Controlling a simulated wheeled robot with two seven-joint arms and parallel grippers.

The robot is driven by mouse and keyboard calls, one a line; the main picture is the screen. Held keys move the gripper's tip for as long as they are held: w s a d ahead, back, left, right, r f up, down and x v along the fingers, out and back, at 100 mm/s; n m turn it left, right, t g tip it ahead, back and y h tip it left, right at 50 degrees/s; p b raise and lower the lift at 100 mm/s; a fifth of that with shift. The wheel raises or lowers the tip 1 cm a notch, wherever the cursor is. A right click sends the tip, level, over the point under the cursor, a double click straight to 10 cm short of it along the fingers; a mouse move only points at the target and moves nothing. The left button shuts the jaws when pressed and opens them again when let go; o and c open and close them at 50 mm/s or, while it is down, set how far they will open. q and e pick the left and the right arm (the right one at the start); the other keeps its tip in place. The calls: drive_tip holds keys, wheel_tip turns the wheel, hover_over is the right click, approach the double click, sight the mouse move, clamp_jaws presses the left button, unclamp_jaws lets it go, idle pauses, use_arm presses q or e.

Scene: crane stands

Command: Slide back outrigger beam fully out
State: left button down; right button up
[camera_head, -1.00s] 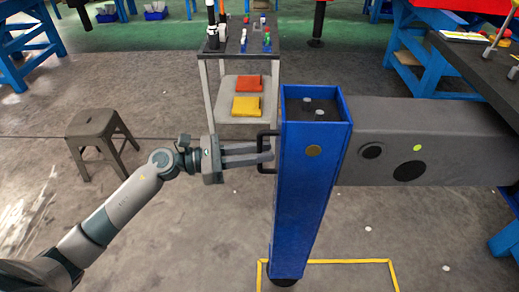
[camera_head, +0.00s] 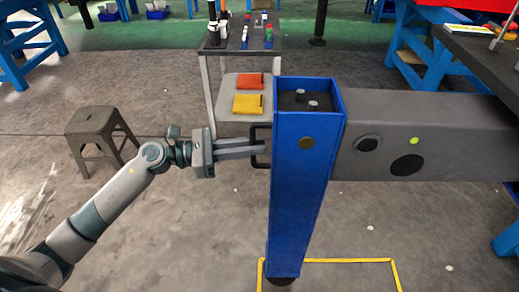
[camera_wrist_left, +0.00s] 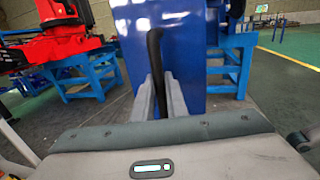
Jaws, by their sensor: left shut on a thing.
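The outrigger beam (camera_head: 440,130) is a grey box beam running in from the right. Its left end meets a blue upright leg (camera_head: 300,190) that stands near a yellow floor outline. A black handle (camera_head: 262,147) sits on the left face of the blue leg. My left gripper (camera_head: 258,149) reaches in from the left and is shut on this handle. In the left wrist view the fingers (camera_wrist_left: 158,95) lie on either side of the black handle (camera_wrist_left: 156,65), in front of the blue leg (camera_wrist_left: 180,45). My right gripper is not in view.
A grey stool (camera_head: 100,135) stands at the left, behind my left arm. A cart (camera_head: 240,48) with tools, an orange and a yellow folded item stands behind the leg. A yellow floor outline (camera_head: 345,261) surrounds the leg's foot. Floor left of the leg is open.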

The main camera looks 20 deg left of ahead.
use_arm(q)
drive_tip(key=c, duration=2)
unclamp_jaws()
drive_tip(key=shift+a, duration=0.15)
drive_tip(key=shift+c, duration=0.2)
drive_tip(key=shift+a, duration=0.15)
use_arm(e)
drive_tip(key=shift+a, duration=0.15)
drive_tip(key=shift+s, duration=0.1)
use_arm(q)
drive_tip(key=b+v, duration=0.5)
drive_tip(key=v, duration=1.2)
drive_tip(key=shift+s+a+b, duration=0.2)
drive_tip(key=shift+a+b, duration=0.05)
drive_tip(key=shift+b, duration=0.1)
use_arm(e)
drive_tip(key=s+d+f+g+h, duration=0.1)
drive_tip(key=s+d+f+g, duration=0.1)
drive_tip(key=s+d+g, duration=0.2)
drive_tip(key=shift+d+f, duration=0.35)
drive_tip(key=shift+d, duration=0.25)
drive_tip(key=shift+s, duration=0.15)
